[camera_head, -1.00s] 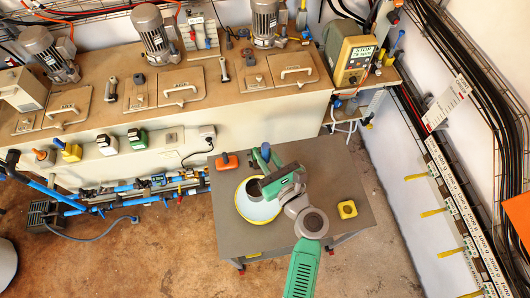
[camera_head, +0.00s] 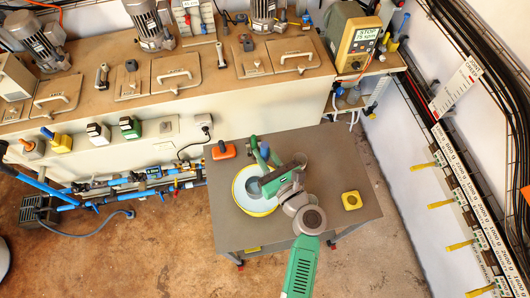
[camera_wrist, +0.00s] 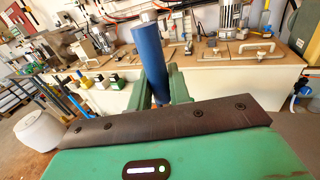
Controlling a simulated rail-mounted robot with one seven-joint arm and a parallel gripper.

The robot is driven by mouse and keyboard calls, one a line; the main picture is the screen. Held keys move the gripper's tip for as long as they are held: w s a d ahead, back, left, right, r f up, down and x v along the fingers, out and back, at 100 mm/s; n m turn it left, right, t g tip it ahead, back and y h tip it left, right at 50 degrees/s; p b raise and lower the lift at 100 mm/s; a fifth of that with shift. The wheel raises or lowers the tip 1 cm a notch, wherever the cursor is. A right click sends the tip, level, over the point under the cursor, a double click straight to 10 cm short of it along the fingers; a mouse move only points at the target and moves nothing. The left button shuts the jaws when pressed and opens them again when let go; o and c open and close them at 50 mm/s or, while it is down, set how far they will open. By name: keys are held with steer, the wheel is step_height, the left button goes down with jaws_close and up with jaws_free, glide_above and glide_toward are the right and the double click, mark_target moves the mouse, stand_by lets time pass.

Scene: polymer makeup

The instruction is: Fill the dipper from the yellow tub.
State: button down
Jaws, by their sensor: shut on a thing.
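The yellow tub (camera_head: 241,205) stands on the grey table, its round yellow rim around a pale blue-white content. My gripper (camera_head: 262,155) is above the tub's upper right side, with its green fingers shut on the dipper's blue handle. The dipper's grey cup (camera_head: 254,186) shows over the tub's opening, within the rim in the picture. My gripper hides part of it. I cannot tell how deep the cup is or whether it holds anything.
An orange-red block-like item (camera_head: 223,151) lies on the table's upper left, close to the tub. A yellow square item (camera_head: 351,200) lies to the right. The long bench (camera_head: 120,100) with lidded hatches stands behind. The table's front left is clear.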

mark_target(267, 153)
steer(key=shift+f+b, duration=2.3)
steer(key=shift+f, duration=0.9)
steer(key=shift+r, duration=0.15)
steer(key=shift+r+p, duration=4.85)
steer(key=shift+s+a+r+n, duration=0.7)
steer(key=shift+a, duration=0.2)
steer(key=shift+s+a+n+t+b, duration=0.3)
steer(key=shift+s+a+n+b, duration=0.45)
steer(key=shift+a, duration=0.15)
